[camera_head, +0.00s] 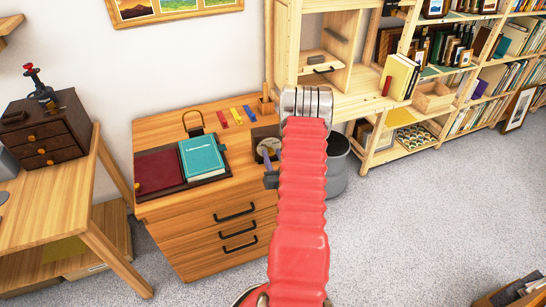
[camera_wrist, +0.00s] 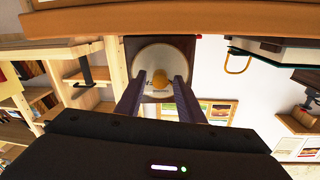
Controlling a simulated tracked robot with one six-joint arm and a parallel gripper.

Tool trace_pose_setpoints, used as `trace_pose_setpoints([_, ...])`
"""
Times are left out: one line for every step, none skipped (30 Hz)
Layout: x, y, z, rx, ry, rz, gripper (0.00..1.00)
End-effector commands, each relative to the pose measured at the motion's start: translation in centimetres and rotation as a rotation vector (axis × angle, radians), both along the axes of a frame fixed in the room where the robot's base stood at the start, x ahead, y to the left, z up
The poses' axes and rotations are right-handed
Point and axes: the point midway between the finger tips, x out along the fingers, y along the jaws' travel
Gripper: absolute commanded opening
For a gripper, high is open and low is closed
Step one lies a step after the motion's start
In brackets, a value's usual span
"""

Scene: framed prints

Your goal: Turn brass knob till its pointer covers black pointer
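The brass knob (camera_wrist: 160,79) shows in the wrist view at the middle of a round pale dial (camera_wrist: 159,58), which sits on a dark square plate (camera_wrist: 134,45). My gripper (camera_wrist: 159,83) is open, with one dark finger on each side of the knob and a gap between them. I cannot tell how far the fingertips are from the dial. Neither the knob's pointer nor the black pointer can be made out. In the head view the dial (camera_head: 269,148) stands at the right end of the drawer cabinet's top, partly hidden by my red arm.
The wooden drawer cabinet (camera_head: 228,229) carries a teal book (camera_head: 202,156), a dark red panel (camera_head: 159,170) and small coloured blocks (camera_head: 237,115). A grey bin (camera_head: 338,165) stands right of the cabinet. Wooden shelves (camera_head: 365,152) stand behind.

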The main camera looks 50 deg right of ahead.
Motion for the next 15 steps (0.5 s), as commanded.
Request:
trace_pose_setpoints([-0.01,0.01,0.0,0.0,0.0,0.0,0.31])
trace_pose_setpoints([-0.01,0.01,0.0,0.0,0.0,0.0,0.29])
trace_pose_setpoints([-0.01,0.01,0.0,0.0,0.0,0.0,0.26])
trace_pose_setpoints([-0.02,0.01,0.0,0.0,0.0,0.0,0.24])
trace_pose_setpoints([-0.02,0.01,0.0,0.0,0.0,0.0,0.22])
trace_pose_setpoints([-0.02,0.01,0.0,0.0,0.0,0.0,0.19])
trace_pose_setpoints([-0.02,0.01,0.0,0.0,0.0,0.0,0.17])
trace_pose_setpoints([-0.02,0.01,0.0,0.0,0.0,0.0,0.15])
trace_pose_setpoints([-0.02,0.01,0.0,0.0,0.0,0.0,0.12])
trace_pose_setpoints([-0.02,0.01,0.0,0.0,0.0,0.0,0.1])
trace_pose_setpoints([-0.02,0.0,0.0,0.0,0.0,0.0,0.08])
trace_pose_setpoints([-0.02,0.0,0.0,0.0,0.0,0.0,0.05])
trace_pose_setpoints([-0.03,0.01,0.0,0.0,0.0,0.0,0.03])
trace_pose_setpoints([-0.03,0.01,0.0,0.0,0.0,0.0,0.01])
trace_pose_setpoints([-0.03,0.01,0.0,0.0,0.0,0.0,0.0])
